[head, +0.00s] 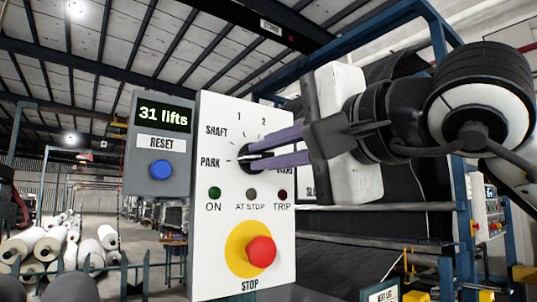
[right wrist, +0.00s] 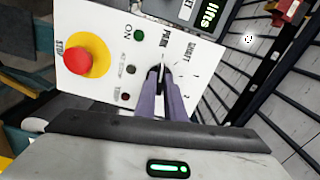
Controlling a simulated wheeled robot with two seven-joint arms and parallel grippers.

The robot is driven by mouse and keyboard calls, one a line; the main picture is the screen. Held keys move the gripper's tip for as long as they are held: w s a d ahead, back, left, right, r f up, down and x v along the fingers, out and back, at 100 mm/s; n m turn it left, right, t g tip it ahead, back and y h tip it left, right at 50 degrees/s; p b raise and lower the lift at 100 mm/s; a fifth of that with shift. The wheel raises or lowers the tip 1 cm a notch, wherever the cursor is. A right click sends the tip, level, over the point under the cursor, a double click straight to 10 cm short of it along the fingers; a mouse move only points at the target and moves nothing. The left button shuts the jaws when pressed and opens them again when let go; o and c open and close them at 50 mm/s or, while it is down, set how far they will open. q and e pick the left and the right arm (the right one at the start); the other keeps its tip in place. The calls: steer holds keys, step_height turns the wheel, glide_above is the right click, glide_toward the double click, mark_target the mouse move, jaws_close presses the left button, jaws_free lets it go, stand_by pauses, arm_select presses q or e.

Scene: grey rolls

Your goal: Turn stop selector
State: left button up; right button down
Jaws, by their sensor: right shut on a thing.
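The stop selector, a small dark knob (head: 243,157), sits on a white control panel (head: 215,250) with the labels PARK, SHAFT, 1 and 2 around it. It also shows in the right wrist view (right wrist: 157,72), partly hidden by the fingers. Its visible side faces PARK; the exact pointer setting is hard to tell. My right gripper (head: 262,155) reaches in from the right, its two purple fingers shut on the knob. The fingers also show in the right wrist view (right wrist: 163,82). The fingers and gripper body hide the labels right of the knob. My left gripper is not seen.
Below the knob are the ON, AT STOP and TRIP lamps and a red STOP button (head: 261,252) on a yellow disc. A grey box (head: 150,178) at left has a blue RESET button (head: 161,170) and a display reading 31 lifts. White rolls (head: 60,247) lie far left.

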stand_by(0.6)
steer(key=c, duration=1.8)
jaws_free()
steer(key=shift+c, duration=0.2)
arm_select(q)
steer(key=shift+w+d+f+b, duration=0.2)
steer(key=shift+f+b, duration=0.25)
steer(key=shift+b, duration=0.55)
arm_select(e)
steer(key=v, duration=1)
steer(key=shift+s, duration=0.15)
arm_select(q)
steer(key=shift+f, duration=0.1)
